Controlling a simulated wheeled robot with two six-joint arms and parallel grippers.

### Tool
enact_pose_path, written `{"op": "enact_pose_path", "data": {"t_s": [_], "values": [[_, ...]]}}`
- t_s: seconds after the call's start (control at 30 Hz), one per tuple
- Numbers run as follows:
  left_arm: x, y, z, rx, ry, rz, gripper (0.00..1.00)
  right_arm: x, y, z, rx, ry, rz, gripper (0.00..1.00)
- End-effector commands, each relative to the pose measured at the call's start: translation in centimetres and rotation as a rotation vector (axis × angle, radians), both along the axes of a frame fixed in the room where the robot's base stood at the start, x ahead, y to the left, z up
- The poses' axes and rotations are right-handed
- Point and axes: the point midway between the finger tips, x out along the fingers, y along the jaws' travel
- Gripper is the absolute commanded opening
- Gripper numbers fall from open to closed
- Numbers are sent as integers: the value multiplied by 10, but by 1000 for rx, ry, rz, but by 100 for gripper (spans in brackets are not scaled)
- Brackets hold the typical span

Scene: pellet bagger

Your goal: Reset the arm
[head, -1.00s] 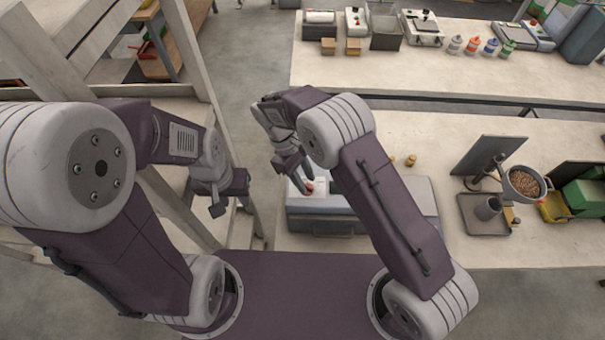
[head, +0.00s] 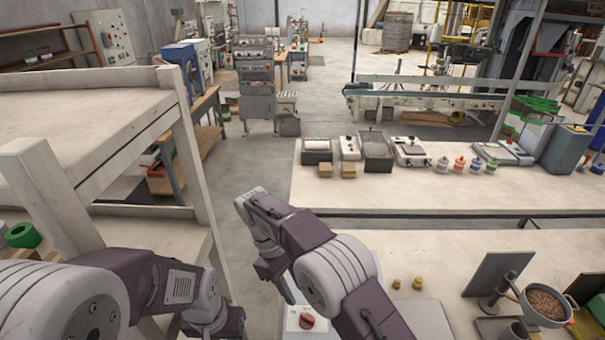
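My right arm reaches up from the bottom middle in the head view, and its gripper (head: 281,283) points down over the near bench. It is seen from above and behind, so the gap between its fingers is unclear. Nothing shows held in it. Below it is a white panel with a red knob (head: 307,321), part of a grey machine that my arm partly covers. My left arm lies at the lower left. Its gripper (head: 236,328) is at the bottom edge, beside the wooden rack, partly cut off, and its fingers cannot be made out.
The wooden rack (head: 90,125) stands close on the left, with a green ring (head: 23,235) on its lower shelf. A pan of pellets (head: 545,303) is at the right on the near bench. The far bench (head: 400,193) carries machines and several bottles. Floor shows between rack and benches.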

Motion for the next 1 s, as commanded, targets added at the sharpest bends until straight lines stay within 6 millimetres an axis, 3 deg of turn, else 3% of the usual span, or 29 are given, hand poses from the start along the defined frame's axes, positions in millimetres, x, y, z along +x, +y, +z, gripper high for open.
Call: {"op": "enact_pose_path", "data": {"t_s": [0.07, 0.13, 0.23, 0.3, 0.43, 0.6, 0.7, 0.87, 1.0], "values": [[0, 0, -8, 0, 0, 0, 36, 8, -10, -4, 6, -9, -30, 33], [0, 0, -18, 0, 0, 0, 36, 23, -26, 7, 34, -49, -82, 33], [0, 0, -38, 0, 0, 0, 36, 28, -74, 22, 50, -73, -193, 33], [0, 0, -50, 0, 0, 0, 36, 18, -110, 23, 59, -71, -273, 33], [0, 0, -68, 0, 0, 0, 36, -7, -160, 10, 93, -103, -420, 33], [0, 0, -91, 0, 0, 0, 36, -63, -208, -37, 153, -188, -667, 33], [0, 0, -98, 0, 0, 0, 36, -102, -220, -71, 188, -249, -817, 33], [0, 0, -95, 0, 0, 0, 36, -144, -216, -113, 222, -322, -981, 33], [0, 0, -95, 0, 0, 0, 36, -124, -215, -119, 273, -430, -1054, 33]]}}
